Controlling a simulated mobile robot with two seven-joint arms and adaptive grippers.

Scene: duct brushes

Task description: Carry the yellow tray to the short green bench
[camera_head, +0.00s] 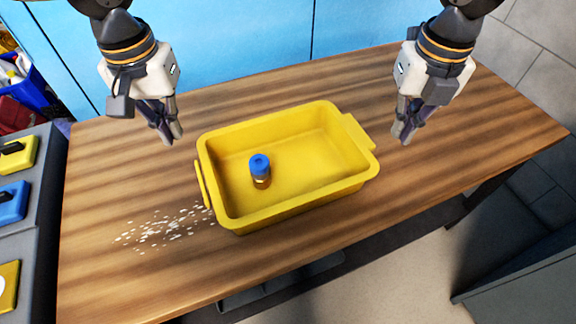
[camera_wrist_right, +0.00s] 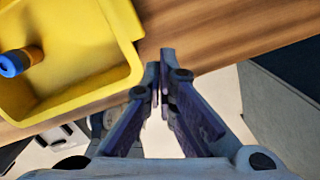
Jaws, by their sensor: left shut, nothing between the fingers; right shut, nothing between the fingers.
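The yellow tray (camera_head: 305,197) sits on the wooden table, slightly turned, with a handle at each short end. Inside it a small brown bottle with a blue cap (camera_head: 260,170) stands upright. My left gripper (camera_head: 171,135) is shut and empty, above and beyond the tray's left end. My right gripper (camera_head: 404,133) is shut and empty, to the right of the tray's right handle. In the right wrist view the tray (camera_wrist_right: 90,98) is at the upper left, apart from the shut right fingers (camera_wrist_right: 160,75). I cannot make out a short green bench in either view.
White crumbs (camera_head: 160,229) lie on the wooden table (camera_head: 110,190) left of the tray. A grey unit with yellow and blue items (camera_head: 12,203) stands at the left edge. A blue crate (camera_head: 32,88) is behind it. The table's right part is clear.

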